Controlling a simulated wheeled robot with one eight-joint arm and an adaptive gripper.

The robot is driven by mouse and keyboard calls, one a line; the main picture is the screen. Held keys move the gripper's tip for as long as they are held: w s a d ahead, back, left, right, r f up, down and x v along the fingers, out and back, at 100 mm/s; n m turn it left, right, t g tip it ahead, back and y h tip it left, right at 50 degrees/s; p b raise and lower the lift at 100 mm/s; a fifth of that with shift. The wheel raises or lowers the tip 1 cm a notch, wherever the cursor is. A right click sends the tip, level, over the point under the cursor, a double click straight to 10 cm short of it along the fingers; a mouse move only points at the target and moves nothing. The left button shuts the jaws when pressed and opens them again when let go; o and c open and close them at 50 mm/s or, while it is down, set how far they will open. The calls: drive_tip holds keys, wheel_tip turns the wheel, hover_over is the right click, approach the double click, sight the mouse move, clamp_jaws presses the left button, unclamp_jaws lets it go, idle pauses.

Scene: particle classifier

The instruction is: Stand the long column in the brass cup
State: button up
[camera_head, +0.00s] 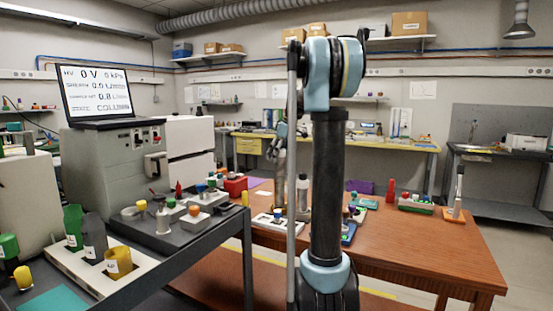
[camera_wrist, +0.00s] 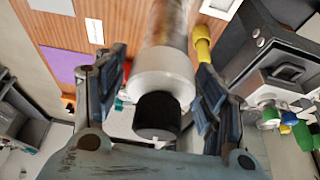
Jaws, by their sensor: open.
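In the wrist view, a long column (camera_wrist: 163,75) with a brownish shaft, a white collar and a black near end lies between the open fingers of my gripper (camera_wrist: 157,85). Gaps show on both sides, so the fingers do not appear to touch it. In the head view, a grey upright cylinder with a dark top (camera_head: 303,188) stands beside my arm and may be this column. My gripper is partly hidden there behind my own arm. I cannot identify the brass cup with certainty.
A dark console (camera_head: 222,212) with several small blocks stands left of the brown table (camera_head: 420,245). A yellow bottle (camera_wrist: 202,45) is close to the right finger.

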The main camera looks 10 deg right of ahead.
drive_tip(key=v, duration=1.2)
drive_tip(key=s+a+f+m+h, duration=0.1)
drive_tip(key=s+a+f+m, duration=0.15)
drive_tip(key=s+f, duration=0.65)
drive_tip(key=s+a+f+m+h, duration=0.1)
drive_tip(key=s+f+m, duration=0.3)
drive_tip(key=s, duration=0.9)
drive_tip(key=s+d+f+m+h, duration=0.1)
drive_tip(key=s+f+m, duration=0.3)
drive_tip(key=s+f, duration=1.6)
wheel_tip(320, 180, down, 3)
drive_tip(key=shift+s+f+g+h, duration=0.2)
drive_tip(key=shift+f+g+h, duration=0.1)
drive_tip(key=shift+h, duration=0.1)
